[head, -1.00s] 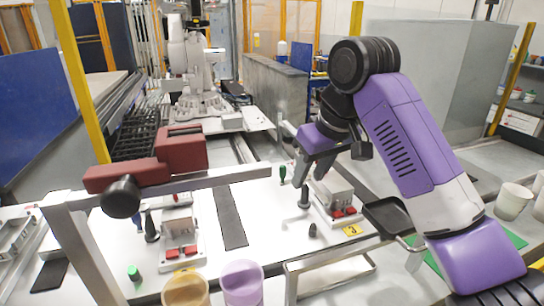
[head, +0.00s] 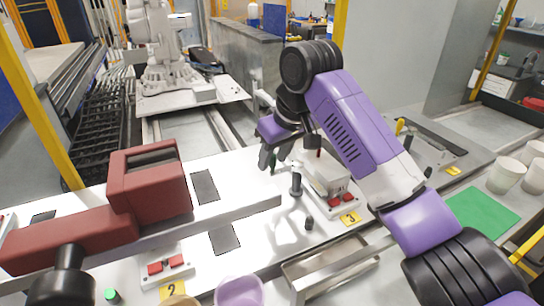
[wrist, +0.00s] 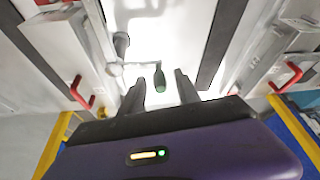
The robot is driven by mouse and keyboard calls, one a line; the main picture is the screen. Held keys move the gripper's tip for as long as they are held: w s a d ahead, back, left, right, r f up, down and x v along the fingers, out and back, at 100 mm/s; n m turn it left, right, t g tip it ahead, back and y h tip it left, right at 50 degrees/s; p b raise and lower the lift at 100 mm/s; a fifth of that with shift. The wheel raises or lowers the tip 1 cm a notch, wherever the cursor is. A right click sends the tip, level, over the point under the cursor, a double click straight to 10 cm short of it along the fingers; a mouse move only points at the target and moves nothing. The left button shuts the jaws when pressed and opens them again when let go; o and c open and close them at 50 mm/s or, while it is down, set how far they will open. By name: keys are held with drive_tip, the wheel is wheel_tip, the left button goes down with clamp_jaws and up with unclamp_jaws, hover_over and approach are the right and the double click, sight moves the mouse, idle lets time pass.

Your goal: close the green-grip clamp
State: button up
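The green-grip clamp shows in the wrist view as a dark green grip (wrist: 159,80) on a thin metal rod. It stands by the pale fixture block on the white table. In the head view only a bit of the green grip (head: 272,166) shows beside my fingers. My gripper (wrist: 160,92) is open. Its two fingertips lie on either side of the grip in the wrist view, with gaps showing; I cannot tell the depth between them. In the head view my gripper (head: 268,156) points down at the table, left of the fixture block (head: 322,172).
A black-knobbed post (head: 296,183) stands close to my gripper, with red switches (head: 341,201) and a yellow "3" label (head: 350,219) nearby. A yellow-grip part (head: 400,126) lies behind my arm. A dark red tool-like body (head: 148,180) fills the left foreground.

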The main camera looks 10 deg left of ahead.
drive_tip(key=shift+w+a+f, duration=0.15)
drive_tip(key=shift+f, duration=0.5)
clamp_jaws()
idle(1.0)
